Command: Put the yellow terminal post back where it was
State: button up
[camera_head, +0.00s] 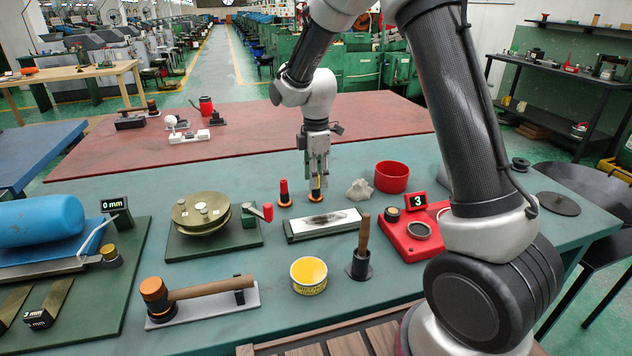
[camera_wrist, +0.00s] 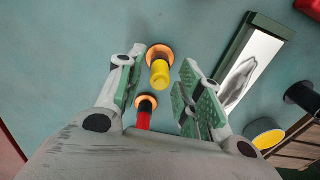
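The yellow terminal post (camera_wrist: 159,72) stands upright on a copper-coloured base ring on the teal table. In the head view its lower part (camera_head: 316,194) shows directly below my gripper (camera_head: 317,172). In the wrist view my gripper (camera_wrist: 163,72) is open, with the post between its two green-padded fingers and gaps on both sides. A red terminal post (camera_wrist: 144,119) with the same kind of base stands close by; in the head view it is just left of my gripper (camera_head: 284,193).
A whetstone-like block (camera_head: 323,224) lies in front of the posts. A crumpled cloth (camera_head: 359,189) and a red bowl (camera_head: 391,177) are to the right. A flywheel stand (camera_head: 205,214) with a red-handled crank is to the left. A yellow tin (camera_head: 308,275) stands nearer.

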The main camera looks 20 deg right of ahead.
notch_tip(320, 180, up, 10)
jog(key=shift+f, duration=0.15)
jog(key=s+d+r+m+t, duration=0.1)
jog(key=s+d+r+m, duration=0.3)
jog(key=s+d+r, duration=0.25)
jog(key=s+d+r+m+t, duration=0.1)
jog(key=s+d+m, duration=0.3)
jog(key=s+m, duration=0.3)
jog(key=s+d+r+m+t, duration=0.1)
jog(key=s+d+m, duration=0.3)
jog(key=s, duration=1.2)
jog(key=m+t, duration=0.1)
jog(key=m, duration=0.2)
jog(key=shift+s+d+r, duration=0.2)
jog(key=shift+s+r, duration=0.05)
jog(key=shift+r, duration=0.1)
